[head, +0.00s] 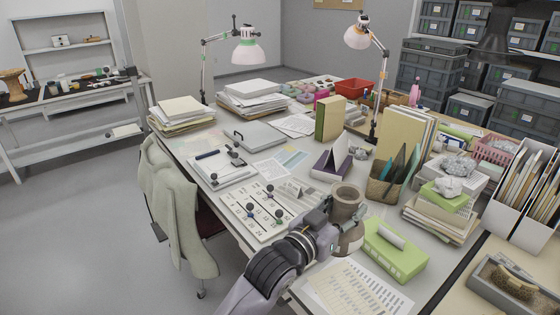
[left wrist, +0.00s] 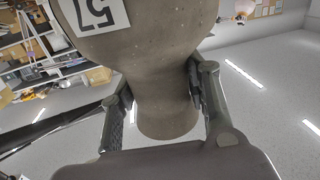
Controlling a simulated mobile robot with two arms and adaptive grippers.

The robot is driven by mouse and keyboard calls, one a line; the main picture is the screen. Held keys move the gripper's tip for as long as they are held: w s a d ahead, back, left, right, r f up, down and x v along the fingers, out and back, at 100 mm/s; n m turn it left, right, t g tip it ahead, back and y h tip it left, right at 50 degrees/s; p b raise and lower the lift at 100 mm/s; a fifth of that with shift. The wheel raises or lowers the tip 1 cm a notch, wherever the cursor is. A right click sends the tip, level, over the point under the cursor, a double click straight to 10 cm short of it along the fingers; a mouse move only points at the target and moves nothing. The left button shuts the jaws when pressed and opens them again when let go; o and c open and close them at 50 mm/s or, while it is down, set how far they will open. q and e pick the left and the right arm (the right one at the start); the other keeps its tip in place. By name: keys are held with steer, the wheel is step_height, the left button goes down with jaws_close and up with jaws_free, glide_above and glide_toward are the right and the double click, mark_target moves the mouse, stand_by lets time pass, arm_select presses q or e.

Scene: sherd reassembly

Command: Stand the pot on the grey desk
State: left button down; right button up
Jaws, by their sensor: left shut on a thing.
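The pot (head: 348,196) is grey-brown with a round open mouth, near the front of the grey desk (head: 272,148) in the head view. My left gripper (head: 333,228) is shut on it from the left. In the left wrist view, the fingers (left wrist: 160,105) lie on either side of the pot's narrower neck (left wrist: 165,110). The wider body above them in that picture bears a white label (left wrist: 92,14) with an upside-down 57. The pot looks about upright in the head view. I cannot tell whether its base touches the desk. My right gripper is not in view.
A green box (head: 397,262) is close on the pot's right.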

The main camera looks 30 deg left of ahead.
arm_select(q)
steer(key=shift+w+d+r+b, duration=0.1)
steer(key=shift+w+r+b, duration=0.1)
steer(key=shift+w+r, duration=0.25)
steer(key=shift+w+d+r+b, duration=0.1)
steer(key=shift+w+r+b, duration=0.1)
steer(key=shift+w, duration=0.3)
steer(key=shift+w+f, duration=0.1)
step_height(320, 180, down, 14)
steer(key=shift+b, duration=0.6)
step_height(320, 180, down, 5)
steer(key=shift+a+f, duration=0.1)
steer(key=shift+f, duration=0.05)
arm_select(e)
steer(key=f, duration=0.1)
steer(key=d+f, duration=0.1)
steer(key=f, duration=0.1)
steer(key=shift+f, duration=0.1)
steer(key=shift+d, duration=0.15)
arm_select(q)
steer(key=c, duration=1.4)
jaws_free()
steer(key=shift+f+b, duration=0.3)
steer(key=o, duration=0.5)
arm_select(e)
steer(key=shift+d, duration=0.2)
